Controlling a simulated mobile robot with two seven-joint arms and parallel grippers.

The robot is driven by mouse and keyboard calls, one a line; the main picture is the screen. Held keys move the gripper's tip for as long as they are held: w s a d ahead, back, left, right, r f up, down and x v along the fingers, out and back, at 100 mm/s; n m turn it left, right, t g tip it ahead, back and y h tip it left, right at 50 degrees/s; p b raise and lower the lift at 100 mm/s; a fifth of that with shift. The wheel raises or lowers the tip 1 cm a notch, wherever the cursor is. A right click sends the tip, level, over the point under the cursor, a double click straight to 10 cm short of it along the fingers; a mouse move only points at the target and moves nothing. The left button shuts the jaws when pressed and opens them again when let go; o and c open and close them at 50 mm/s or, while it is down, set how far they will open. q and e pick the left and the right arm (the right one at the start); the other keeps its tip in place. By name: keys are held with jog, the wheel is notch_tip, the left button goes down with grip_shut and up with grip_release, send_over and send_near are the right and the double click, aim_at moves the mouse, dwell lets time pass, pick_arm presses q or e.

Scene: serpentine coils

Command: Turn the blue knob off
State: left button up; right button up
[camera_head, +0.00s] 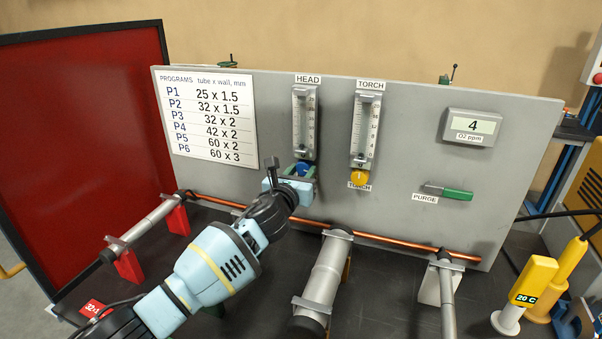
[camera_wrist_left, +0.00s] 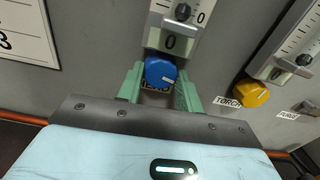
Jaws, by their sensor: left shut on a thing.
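The blue knob (camera_head: 302,168) sits at the bottom of the flowmeter (camera_head: 304,122) labelled HEAD on the grey panel. My left gripper (camera_head: 303,175) reaches it from below left and is shut on it. In the left wrist view, the blue knob (camera_wrist_left: 160,72) is between the green fingers (camera_wrist_left: 158,88), and its white mark points right and slightly down. A "0" shows on the flowmeter just above the knob. The label under the knob is mostly hidden. My right gripper is not in view.
A yellow knob (camera_head: 359,177) sits under the TORCH flowmeter (camera_head: 365,128) to the right. Farther right are a green PURGE lever (camera_head: 456,194) and an O2 display (camera_head: 471,127) reading 4. A copper tube (camera_head: 390,242) and clamped grey tubes (camera_head: 325,272) run below the panel.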

pick_arm(q)
jog(key=n, duration=0.5)
dwell(0.3)
jog(key=o, duration=1)
jog(key=shift+s, duration=0.1)
jog(key=shift+s+a+f, duration=0.1)
jog(key=shift+s+a, duration=0.1)
jog(key=shift+s, duration=0.35)
jog(key=v, duration=0.6)
jog(key=shift+s, duration=0.25)
